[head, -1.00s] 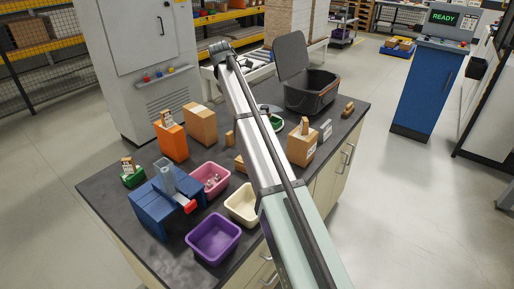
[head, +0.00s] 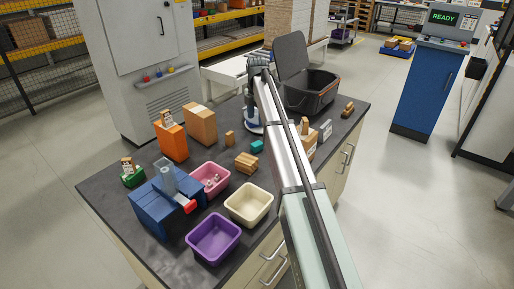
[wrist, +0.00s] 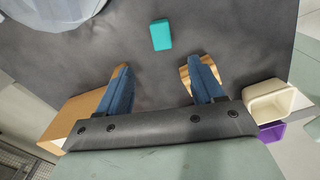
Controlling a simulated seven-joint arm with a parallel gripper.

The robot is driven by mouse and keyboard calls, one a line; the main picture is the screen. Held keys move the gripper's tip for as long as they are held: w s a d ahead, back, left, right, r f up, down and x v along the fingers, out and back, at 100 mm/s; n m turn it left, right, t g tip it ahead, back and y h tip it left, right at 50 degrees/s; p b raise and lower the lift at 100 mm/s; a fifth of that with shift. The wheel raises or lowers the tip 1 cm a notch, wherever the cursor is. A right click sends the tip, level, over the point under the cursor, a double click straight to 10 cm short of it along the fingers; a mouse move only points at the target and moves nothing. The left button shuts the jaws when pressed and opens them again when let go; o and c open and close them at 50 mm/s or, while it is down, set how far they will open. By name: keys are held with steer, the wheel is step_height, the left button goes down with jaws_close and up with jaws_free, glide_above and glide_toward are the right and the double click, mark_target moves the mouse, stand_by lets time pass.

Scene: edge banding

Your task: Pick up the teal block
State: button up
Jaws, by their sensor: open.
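The teal block (head: 257,146) lies on the dark worktop, between the wooden pieces and my arm in the head view. In the wrist view the teal block (wrist: 161,35) lies flat near the top centre, beyond the fingertips and roughly in line with the gap between them. My gripper (wrist: 162,80) is open, with two blue fingers spread and nothing between them. The teal block is clear of both fingers. In the head view my gripper's fingertips are hard to make out behind my arm.
A stack of wooden pieces (head: 246,162) and a small wooden block (head: 229,138) lie near the teal block. A whitish round object (wrist: 55,10) fills the wrist view's upper left. Cream (head: 249,203) and purple (head: 213,239) bins stand at the front. A black bin (head: 312,93) stands behind.

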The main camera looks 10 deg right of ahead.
mark_target(257, 143)
step_height(257, 143, down, 14)
steer(key=shift+d+r, duration=0.1)
steer(key=shift+r, duration=0.05)
stand_by(0.7)
steer(key=shift+c, duration=0.4)
steer(key=c, duration=1)
